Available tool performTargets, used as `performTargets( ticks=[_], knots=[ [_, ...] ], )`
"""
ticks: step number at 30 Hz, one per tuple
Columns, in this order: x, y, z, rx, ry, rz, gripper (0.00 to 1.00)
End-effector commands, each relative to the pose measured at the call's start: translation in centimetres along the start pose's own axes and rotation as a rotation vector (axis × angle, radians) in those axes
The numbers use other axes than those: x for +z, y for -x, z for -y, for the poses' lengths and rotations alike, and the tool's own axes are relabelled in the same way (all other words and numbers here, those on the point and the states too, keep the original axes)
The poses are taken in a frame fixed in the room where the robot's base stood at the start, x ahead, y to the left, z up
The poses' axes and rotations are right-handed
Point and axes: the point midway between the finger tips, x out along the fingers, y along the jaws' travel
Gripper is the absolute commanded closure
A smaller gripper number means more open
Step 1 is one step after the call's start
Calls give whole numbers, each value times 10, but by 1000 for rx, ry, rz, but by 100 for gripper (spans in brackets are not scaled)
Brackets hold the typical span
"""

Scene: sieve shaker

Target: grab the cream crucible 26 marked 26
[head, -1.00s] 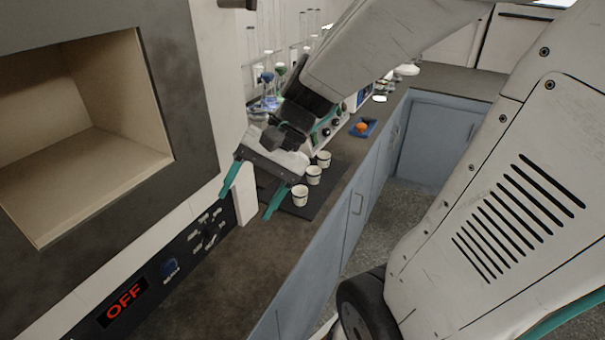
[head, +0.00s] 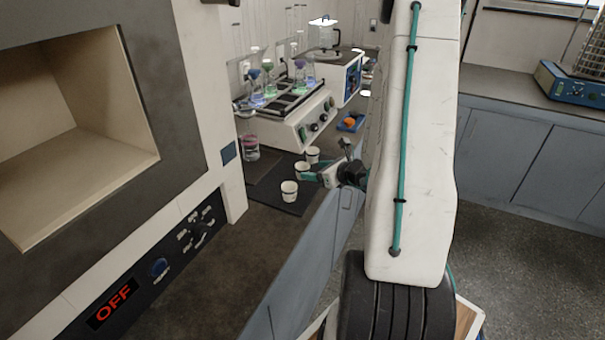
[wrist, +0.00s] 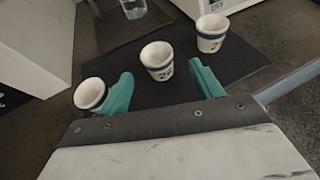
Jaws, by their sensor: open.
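Three cream crucibles with dark bands stand upright in a row on a dark mat. In the wrist view the middle crucible (wrist: 157,58) has a blurred mark that looks like 26; it is also the middle one in the head view (head: 302,169). My gripper (wrist: 161,71) is open and empty, with its teal fingers either side of the line to this crucible, which stands just beyond the tips. The left crucible (wrist: 90,93) is partly hidden by the left finger, its mark unreadable. The right crucible (wrist: 211,33) has an unclear mark.
The dark mat (head: 271,188) lies on the counter near its front edge. A shaker (head: 300,125) with flasks stands behind the crucibles, and a glass jar (head: 251,148) stands beside it. A furnace (head: 190,100) is at the left. A blue tray (head: 343,127) holds an orange object.

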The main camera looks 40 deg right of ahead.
Motion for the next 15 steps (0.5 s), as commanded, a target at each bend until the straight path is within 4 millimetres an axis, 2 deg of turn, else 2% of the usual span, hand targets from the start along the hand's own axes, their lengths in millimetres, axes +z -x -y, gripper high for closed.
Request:
performTargets(
  ticks=[8, 15],
  knots=[
    [1, -29, -3, 6, 4, 1, 35],
    [2, -62, -4, 6, 5, 0, 35]
  ],
)
